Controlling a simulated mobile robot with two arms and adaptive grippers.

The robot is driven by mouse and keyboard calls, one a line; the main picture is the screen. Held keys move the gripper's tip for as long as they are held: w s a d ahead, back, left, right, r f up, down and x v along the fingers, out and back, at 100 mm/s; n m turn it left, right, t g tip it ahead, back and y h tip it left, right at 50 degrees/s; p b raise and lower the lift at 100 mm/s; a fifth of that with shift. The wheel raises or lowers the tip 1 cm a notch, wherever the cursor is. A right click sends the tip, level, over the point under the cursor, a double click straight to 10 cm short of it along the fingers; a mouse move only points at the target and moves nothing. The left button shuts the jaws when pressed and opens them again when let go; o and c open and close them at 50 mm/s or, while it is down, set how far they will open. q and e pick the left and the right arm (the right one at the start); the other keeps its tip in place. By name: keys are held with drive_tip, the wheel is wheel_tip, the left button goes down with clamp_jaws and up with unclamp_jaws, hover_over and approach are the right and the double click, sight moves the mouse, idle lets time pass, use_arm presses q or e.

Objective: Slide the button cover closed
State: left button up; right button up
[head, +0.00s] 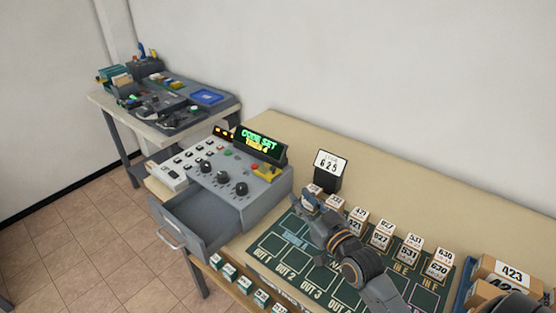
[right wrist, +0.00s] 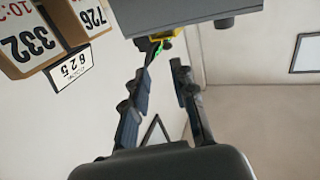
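The grey control console (head: 232,190) stands on the long table. A small yellow part (head: 266,171), which looks like the button cover, sits at its right end below the display. Whether it is open or closed is too small to tell. My right gripper (head: 308,199) is to the right of the console, apart from the yellow part, over the back of the green mat. In the right wrist view its two fingers (right wrist: 165,62) are apart with nothing between them. The yellow part (right wrist: 146,44) shows beyond the fingertips, with a green bit beside it. My left gripper is not in view.
A display reading CODE SET (head: 259,144) stands on the console, and an open drawer (head: 185,222) juts from its front. A 625 sign (head: 330,166) stands behind my right gripper. Numbered boxes (head: 381,234) line the green mat (head: 285,243). A side table (head: 170,100) is at the back left.

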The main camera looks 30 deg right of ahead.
drive_tip(key=p, duration=0.1)
approach(274, 170)
drive_tip(key=w, duration=0.3)
drive_tip(key=shift+w+d, duration=0.2)
drive_tip(key=shift+w, duration=0.65)
drive_tip(key=w, duration=0.3)
drive_tip(key=shift+w+a+p, duration=0.1)
drive_tip(key=shift+w+p, duration=0.15)
drive_tip(key=shift+p, duration=0.1)
drive_tip(key=shift+w, duration=0.35)
drive_tip(key=shift+w+f, duration=0.1)
drive_tip(key=shift+w, duration=0.15)
drive_tip(key=shift+c, duration=1.1)
clamp_jaws()
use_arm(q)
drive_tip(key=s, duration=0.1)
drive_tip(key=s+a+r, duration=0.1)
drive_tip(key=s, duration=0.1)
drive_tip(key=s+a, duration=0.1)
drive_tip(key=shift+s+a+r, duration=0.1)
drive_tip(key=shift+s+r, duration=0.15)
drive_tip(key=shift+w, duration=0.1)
